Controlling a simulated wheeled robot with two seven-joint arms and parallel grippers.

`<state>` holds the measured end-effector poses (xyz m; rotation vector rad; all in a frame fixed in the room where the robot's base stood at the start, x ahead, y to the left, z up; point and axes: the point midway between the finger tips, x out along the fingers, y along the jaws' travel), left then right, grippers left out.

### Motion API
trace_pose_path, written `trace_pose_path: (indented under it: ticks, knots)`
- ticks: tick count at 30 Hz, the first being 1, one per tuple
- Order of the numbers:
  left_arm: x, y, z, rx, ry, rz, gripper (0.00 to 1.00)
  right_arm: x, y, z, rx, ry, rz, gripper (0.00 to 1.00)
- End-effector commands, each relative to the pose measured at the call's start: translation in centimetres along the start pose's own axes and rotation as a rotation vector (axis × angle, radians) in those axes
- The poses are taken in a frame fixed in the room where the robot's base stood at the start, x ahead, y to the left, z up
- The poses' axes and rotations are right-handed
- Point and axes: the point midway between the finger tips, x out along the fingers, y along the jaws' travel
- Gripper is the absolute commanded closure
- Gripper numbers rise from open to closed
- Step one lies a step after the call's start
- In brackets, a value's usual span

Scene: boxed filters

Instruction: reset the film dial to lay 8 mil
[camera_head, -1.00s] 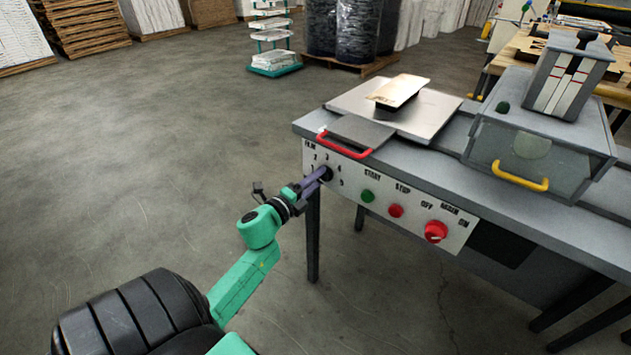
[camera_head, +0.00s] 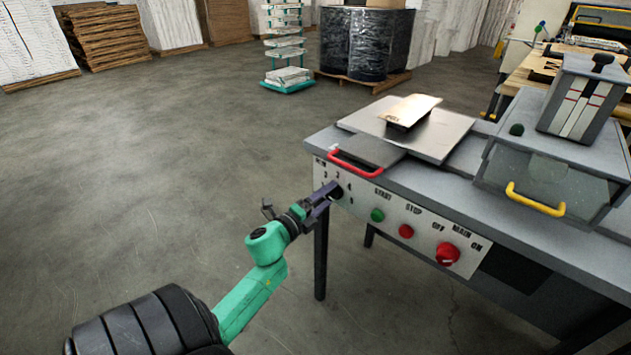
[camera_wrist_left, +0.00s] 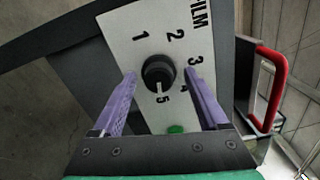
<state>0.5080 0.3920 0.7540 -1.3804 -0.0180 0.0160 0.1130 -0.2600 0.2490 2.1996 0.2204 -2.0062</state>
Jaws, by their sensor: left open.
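The film dial (camera_wrist_left: 158,72) is a round black knob on a white panel marked FILM (camera_wrist_left: 200,15), with the numerals 1 to 5 around it. Its white pointer line points toward the 5 in the left wrist view. My left gripper (camera_wrist_left: 159,85) is open, with one purple finger on each side of the knob; I cannot tell whether they touch it. In the head view my left gripper (camera_head: 328,191) is at the panel and partly covers the dial (camera_head: 338,192). My right gripper is not in view.
The panel also carries a green START button (camera_head: 377,215), a red STOP button (camera_head: 406,231) and a red MAIN switch (camera_head: 447,254). A red handle (camera_head: 354,165) juts out above the dial. A yellow-handled box (camera_head: 536,198) stands right. The floor left of the table is clear.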

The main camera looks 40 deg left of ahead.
Motion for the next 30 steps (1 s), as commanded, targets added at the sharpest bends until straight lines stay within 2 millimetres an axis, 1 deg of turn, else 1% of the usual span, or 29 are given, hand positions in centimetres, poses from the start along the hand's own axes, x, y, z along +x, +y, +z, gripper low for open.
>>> trace_pose_path:
  ticks: [2,5,12,15,18,20,30]
  knots:
    - [-1.0,0.2,0.0,-0.002,0.0,0.003,0.23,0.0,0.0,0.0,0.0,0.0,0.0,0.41]
    - [-3.2,0.2,0.0,-0.001,0.0,0.005,0.23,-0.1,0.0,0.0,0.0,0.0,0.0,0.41]
    - [-10.2,0.3,0.0,-0.002,-0.001,0.005,0.23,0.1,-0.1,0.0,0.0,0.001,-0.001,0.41]
    - [-12.3,0.2,0.1,-0.002,-0.002,0.004,0.23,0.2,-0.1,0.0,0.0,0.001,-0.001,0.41]
    - [-13.5,0.1,0.1,0.0,-0.001,0.002,0.23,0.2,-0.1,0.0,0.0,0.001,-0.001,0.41]
    - [-13.8,0.1,0.1,0.001,0.001,0.001,0.23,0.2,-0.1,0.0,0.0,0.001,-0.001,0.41]
    - [-13.8,0.1,0.1,0.001,0.001,0.0,0.23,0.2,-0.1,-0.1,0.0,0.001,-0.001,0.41]
